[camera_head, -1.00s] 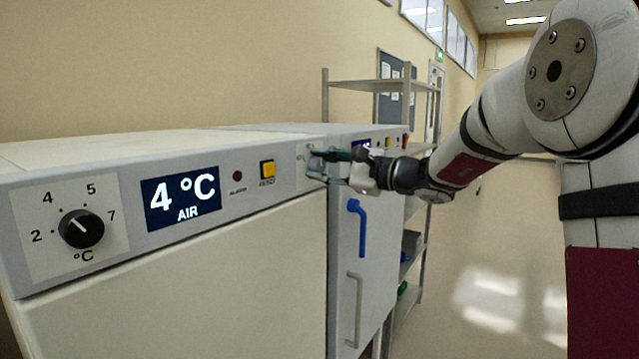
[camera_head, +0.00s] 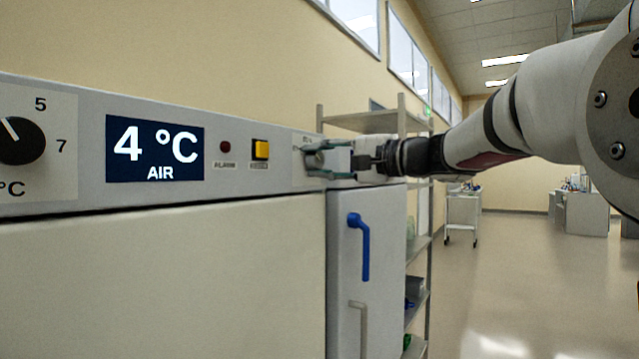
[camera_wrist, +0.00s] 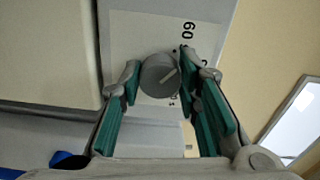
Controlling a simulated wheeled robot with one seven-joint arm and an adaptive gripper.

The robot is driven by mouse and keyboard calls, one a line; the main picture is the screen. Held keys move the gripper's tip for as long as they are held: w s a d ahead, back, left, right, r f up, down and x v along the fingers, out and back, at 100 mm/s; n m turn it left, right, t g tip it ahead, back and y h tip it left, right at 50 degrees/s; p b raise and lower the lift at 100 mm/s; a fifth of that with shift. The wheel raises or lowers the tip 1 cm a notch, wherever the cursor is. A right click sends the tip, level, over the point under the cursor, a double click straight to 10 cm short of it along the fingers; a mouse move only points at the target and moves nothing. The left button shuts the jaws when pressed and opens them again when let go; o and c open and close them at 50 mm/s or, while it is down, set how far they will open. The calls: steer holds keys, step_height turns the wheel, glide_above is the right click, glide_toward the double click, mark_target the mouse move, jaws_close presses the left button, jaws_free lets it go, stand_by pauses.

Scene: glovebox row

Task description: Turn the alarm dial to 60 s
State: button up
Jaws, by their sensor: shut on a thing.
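The alarm dial (camera_wrist: 158,76) is a round grey knob with a light pointer line, on a pale label plate. In the head view my gripper (camera_head: 322,160) is at the right end of the panel, largely hiding the dial.
Left of the dial on the panel are a yellow button (camera_head: 260,149), a dark red alarm lamp (camera_head: 225,147), a display (camera_head: 155,148) reading 4 °C AIR and a black temperature knob (camera_head: 18,141). A blue door handle (camera_head: 359,245) is below my gripper. Open floor lies right.

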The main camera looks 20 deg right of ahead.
steer(key=shift+f+n+b, duration=0.25)
steer(key=shift+n+b, duration=0.35)
steer(key=shift+b, duration=0.3)
steer(key=shift+r+n+b, duration=0.1)
steer(key=shift+n+b, duration=0.2)
steer(key=shift+b, duration=0.05)
steer(key=o, duration=1.1)
steer(key=shift+o, duration=0.2)
steer(key=shift+r, duration=0.1)
steer(key=v, duration=1.2)
steer(key=shift+a, duration=0.1)
